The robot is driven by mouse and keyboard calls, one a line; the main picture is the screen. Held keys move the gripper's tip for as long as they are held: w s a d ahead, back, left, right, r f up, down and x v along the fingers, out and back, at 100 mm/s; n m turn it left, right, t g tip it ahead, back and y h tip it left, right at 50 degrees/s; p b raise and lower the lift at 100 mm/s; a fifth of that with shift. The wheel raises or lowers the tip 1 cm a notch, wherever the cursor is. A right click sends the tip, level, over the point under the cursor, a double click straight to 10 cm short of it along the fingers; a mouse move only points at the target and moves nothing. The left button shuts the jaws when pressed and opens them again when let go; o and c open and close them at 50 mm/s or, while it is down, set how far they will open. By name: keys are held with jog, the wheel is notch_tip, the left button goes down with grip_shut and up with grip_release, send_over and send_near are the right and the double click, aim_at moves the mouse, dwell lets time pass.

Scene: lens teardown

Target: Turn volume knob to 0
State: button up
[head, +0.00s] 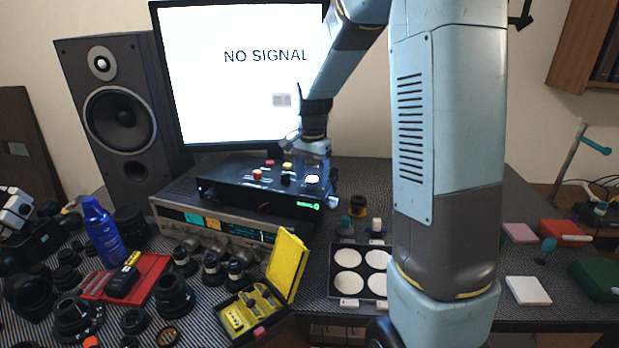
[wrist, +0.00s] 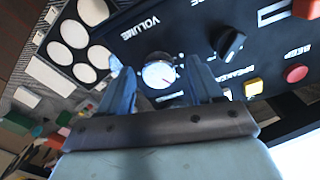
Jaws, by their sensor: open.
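The volume knob (wrist: 159,74) is a round, white-topped dial with a short red line on it. It sits on the black panel (wrist: 150,28) beside the printed word VOLUME. In the wrist view my gripper (wrist: 155,62) is open, with one finger on each side of the knob. Whether the fingers touch the knob I cannot tell. In the head view my gripper (head: 314,162) is over the right part of the black box (head: 240,194), and the white knob (head: 312,179) shows just below it. The knob's scale marks are too small to read.
A black selector knob (wrist: 230,43), a yellow button (wrist: 253,88) and a red button (wrist: 297,73) are close by on the panel. The monitor (head: 240,80) stands behind the box. A white-circle tray (head: 334,285) and an open yellow case (head: 285,265) lie in front.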

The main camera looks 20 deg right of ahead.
jog(key=shift+f, duration=0.45)
jog(key=shift+a, duration=0.1)
jog(key=c, duration=1.1)
